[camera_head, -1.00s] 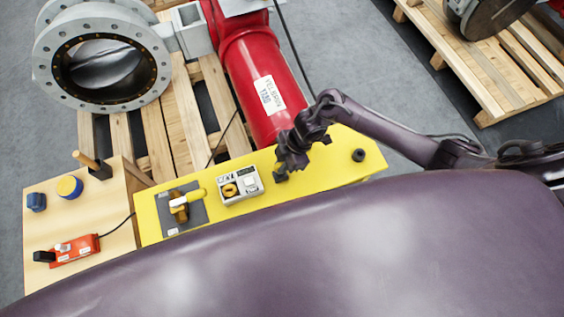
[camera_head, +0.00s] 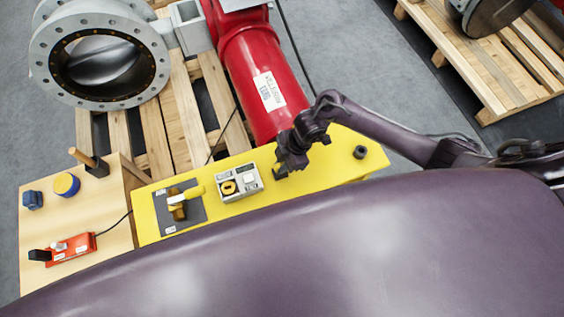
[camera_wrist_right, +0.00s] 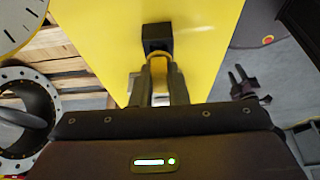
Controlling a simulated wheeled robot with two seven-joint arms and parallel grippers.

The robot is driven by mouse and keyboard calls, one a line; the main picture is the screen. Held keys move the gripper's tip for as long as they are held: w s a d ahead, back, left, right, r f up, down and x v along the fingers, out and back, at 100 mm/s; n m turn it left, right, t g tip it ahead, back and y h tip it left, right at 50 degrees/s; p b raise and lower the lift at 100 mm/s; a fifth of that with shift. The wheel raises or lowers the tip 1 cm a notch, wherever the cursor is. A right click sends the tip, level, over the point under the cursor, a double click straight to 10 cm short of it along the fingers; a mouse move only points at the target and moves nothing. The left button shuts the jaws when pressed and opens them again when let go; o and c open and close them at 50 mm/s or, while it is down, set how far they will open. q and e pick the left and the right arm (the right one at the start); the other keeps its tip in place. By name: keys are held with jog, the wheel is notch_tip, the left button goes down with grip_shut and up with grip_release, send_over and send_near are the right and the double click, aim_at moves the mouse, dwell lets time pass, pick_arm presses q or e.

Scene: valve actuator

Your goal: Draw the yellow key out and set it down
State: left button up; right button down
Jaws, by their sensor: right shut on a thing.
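My right gripper (camera_head: 283,169) is at the yellow plate (camera_head: 320,172), right of the small grey box. In the right wrist view its two fingers (camera_wrist_right: 161,84) are shut on the yellow key (camera_wrist_right: 160,61). The key's yellow part shows between the fingers, right against a black block (camera_wrist_right: 158,37) on the yellow surface. How deep the key sits in the block is hidden. In the head view the gripper covers the key. A dark gripper-like shape, probably my left gripper (camera_wrist_right: 246,83), shows small at the right of the wrist view; its jaws are unclear.
The grey box (camera_head: 239,182) with a yellow ring and a yellow-handled valve (camera_head: 178,205) stand left on the plate. A black round fitting (camera_head: 360,152) is at its right end. A wooden board (camera_head: 75,225) holds several small items. A red cylinder (camera_head: 262,82) lies behind. Bare plate lies between gripper and fitting.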

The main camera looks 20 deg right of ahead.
jog(key=shift+f, duration=0.4)
jog(key=c, duration=1.3)
grip_release()
jog(key=shift+c, duration=0.2)
jog(key=shift+r, duration=0.1)
jog(key=v, duration=0.7)
jog(key=shift+r, duration=0.35)
jog(key=shift+d, duration=0.15)
